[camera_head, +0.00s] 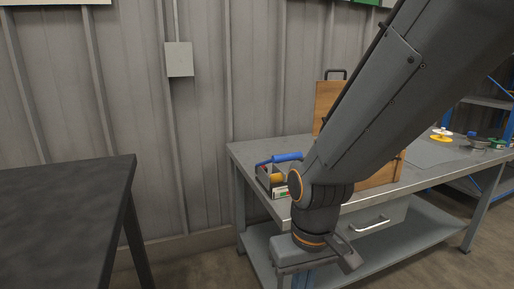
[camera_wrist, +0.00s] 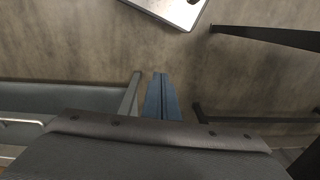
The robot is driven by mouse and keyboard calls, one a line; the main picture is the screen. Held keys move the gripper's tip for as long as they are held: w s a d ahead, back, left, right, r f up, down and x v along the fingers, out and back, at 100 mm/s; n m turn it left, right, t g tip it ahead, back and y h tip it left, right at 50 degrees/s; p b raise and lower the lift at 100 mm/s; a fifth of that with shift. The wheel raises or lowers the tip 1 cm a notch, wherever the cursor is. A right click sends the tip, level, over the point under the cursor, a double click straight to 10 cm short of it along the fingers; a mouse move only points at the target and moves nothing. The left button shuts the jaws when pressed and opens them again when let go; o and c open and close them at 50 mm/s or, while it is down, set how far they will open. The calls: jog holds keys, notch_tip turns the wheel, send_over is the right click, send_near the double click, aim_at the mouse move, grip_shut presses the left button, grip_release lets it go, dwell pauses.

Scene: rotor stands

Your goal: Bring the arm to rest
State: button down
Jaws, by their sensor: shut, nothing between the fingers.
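My gripper (camera_wrist: 161,80) shows in the wrist view as two blue fingers lying side by side, shut and empty, above bare floor. In the head view my arm reaches down from the upper right. Its wrist hangs in front of the near left part of the workbench (camera_head: 247,150), below the level of its top. The fingertips are not clear in that view. My arm hides part of the bench top and of the wooden board (camera_head: 327,98) standing on it.
A dark table (camera_head: 65,205) stands at the left, with a floor gap between it and the bench. A blue-framed shelf (camera_head: 490,103) stands behind.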

jog(key=s+d+r+m+p, duration=0.2)
jog(key=d+r+m+p, duration=0.1)
jog(key=d+r+p, duration=0.8)
notch_tip(320, 180, up, 2)
jog(key=shift+r+p, duration=0.1)
jog(key=shift+p, duration=0.85)
